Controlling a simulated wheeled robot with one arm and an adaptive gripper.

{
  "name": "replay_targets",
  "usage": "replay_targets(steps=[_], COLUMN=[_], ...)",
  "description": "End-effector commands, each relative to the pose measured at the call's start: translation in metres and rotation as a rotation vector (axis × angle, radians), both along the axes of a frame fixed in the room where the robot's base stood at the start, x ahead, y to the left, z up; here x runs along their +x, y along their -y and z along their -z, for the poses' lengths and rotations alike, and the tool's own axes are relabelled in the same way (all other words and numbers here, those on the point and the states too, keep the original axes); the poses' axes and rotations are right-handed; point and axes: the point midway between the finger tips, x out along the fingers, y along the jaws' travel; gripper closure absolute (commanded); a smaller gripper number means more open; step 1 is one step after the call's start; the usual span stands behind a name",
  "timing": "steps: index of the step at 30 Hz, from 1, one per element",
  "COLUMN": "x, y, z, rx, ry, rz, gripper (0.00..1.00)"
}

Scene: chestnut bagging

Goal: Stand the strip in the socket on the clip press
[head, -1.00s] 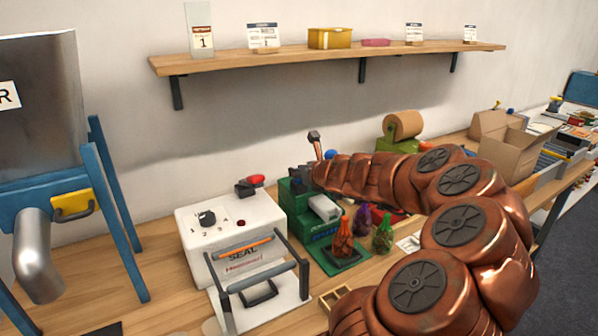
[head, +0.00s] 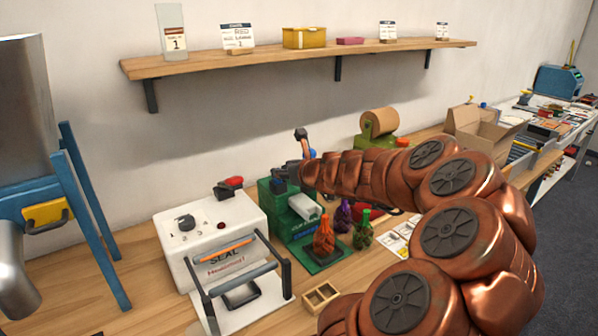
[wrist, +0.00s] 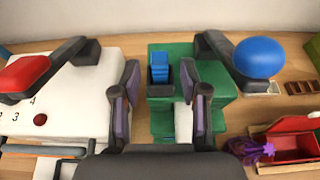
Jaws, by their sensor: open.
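The green clip press (head: 300,235) stands right of the white sealer in the head view. It also shows in the wrist view (wrist: 160,122). A small blue strip (wrist: 159,70) stands upright in the dark socket (wrist: 160,90) at the back of the press, between my fingers. My gripper (wrist: 159,82) is open, with one finger on each side of the strip and a visible gap to both. In the head view my gripper (head: 299,176) is above the back of the press, and the arm hides part of it.
The white sealer (head: 215,240) with a red-knobbed lever (head: 232,183) is close on the left. A blue ball knob (wrist: 258,58) on a dark arm is close on the right. A shelf (head: 290,60) hangs behind.

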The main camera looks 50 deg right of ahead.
Motion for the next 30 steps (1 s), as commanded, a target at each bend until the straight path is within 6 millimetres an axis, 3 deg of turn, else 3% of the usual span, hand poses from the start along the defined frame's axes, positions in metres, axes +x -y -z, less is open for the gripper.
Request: replay_targets(steps=[16, 30], x=[-0.056, -0.066], y=[-0.017, -0.023], z=[-0.025, -0.029], rx=[-0.002, -0.002], ry=[0.001, -0.002], rz=[0.001, -0.004], gripper=[0.56, 0.56])
